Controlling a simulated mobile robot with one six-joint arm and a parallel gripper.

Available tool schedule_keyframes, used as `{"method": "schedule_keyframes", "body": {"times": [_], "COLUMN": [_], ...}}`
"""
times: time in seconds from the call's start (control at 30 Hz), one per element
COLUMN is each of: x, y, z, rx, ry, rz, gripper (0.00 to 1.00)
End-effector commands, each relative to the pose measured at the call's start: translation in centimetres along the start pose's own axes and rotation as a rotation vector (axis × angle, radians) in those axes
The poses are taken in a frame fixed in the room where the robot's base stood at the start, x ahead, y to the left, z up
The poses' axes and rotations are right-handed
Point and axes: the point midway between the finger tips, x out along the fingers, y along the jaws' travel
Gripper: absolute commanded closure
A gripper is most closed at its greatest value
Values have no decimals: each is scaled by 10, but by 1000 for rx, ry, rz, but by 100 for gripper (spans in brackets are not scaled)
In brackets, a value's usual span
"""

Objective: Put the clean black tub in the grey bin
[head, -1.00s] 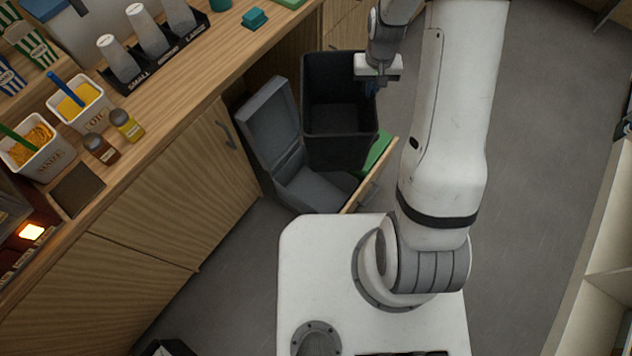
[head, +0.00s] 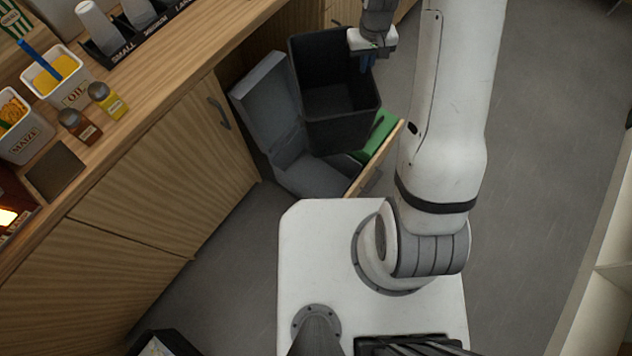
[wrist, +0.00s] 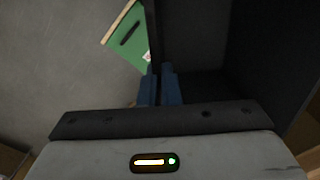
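The black tub (head: 340,128) is empty and hangs in the head view with its open top up, slightly turned. My gripper (head: 366,62) is at the tub's right rim, its blue fingers shut on the wall. In the wrist view the fingers (wrist: 161,88) are close together at the edge of the tub (wrist: 192,40). The grey bin (head: 312,180) stands below and left of the tub in the pulled-out drawer, its lid (head: 262,105) swung up. The tub hides part of the bin's opening. I cannot tell how high the tub is above it.
A green bin (head: 380,133) sits beside the grey one, behind the wooden drawer front (head: 374,160). The wooden counter (head: 150,85) on the left carries cups, tubs and bottles. Grey floor (head: 540,130) is free on the right.

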Motion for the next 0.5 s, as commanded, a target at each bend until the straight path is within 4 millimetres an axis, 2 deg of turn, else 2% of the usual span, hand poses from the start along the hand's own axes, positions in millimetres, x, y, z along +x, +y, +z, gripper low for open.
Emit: {"method": "schedule_keyframes", "body": {"times": [0.03,0.5], "x": [20,90], "y": [-2,-23], "z": [-4,-25], "rx": [-27,-290], "ry": [4,-2], "rz": [0,-8], "gripper": [100,100]}}
